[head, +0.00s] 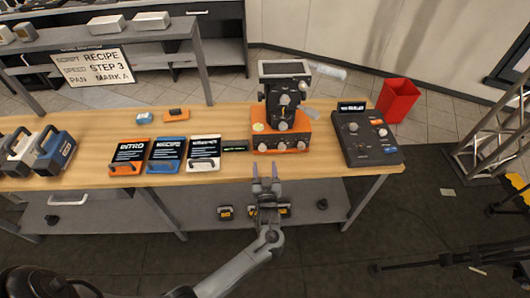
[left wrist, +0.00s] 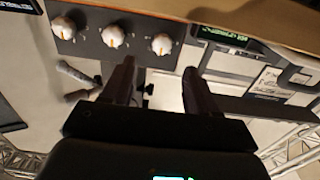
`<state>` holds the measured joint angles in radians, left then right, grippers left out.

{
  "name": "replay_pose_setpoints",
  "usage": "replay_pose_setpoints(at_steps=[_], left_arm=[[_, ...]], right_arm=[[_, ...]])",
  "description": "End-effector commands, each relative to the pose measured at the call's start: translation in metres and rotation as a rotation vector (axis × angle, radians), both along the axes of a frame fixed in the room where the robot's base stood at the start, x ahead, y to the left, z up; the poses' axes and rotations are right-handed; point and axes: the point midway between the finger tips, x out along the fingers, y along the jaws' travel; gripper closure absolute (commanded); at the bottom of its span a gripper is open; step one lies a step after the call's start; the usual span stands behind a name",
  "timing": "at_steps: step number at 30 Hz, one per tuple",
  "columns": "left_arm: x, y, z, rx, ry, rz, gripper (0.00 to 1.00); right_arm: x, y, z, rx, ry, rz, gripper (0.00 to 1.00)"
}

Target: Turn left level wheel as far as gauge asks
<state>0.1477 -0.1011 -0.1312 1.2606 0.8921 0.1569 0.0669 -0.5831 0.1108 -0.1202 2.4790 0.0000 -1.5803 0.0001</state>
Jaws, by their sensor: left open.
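An orange levelling base (head: 288,136) carries the black camera head (head: 284,95) near the front edge of the wooden bench. Its front has three pale level wheels; the left wheel (head: 262,147) also shows in the left wrist view (left wrist: 162,44), where the row appears turned round. A small dark gauge with green text (head: 235,146) lies just left of the base, also seen in the left wrist view (left wrist: 225,36); its text is too small to read. My left gripper (head: 266,168) is open and empty, in front of the bench edge, short of the wheels. My right gripper is out of view.
Left of the gauge lie three cards, orange (head: 129,156), blue (head: 166,154) and white (head: 204,152). A dark control panel (head: 367,138) stands right of the base. A red bin (head: 398,99) is behind it. A lower shelf (head: 180,210) runs under the bench.

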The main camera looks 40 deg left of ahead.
Motion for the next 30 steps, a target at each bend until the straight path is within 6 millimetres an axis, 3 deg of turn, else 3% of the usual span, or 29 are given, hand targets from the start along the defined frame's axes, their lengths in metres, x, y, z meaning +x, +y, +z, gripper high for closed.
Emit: replay_pose_setpoints(at_steps=[12,27,30], left_arm=[[0.046,0.042,-0.001,0.002,0.001,0.0,0.41],[0.055,0.051,0.0,0.001,0.001,0.0,0.41],[0.055,0.051,0.0,0.001,0.001,0.0,0.55]], right_arm=[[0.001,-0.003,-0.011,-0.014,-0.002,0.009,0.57],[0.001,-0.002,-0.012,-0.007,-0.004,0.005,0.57],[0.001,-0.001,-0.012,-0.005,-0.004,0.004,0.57]])
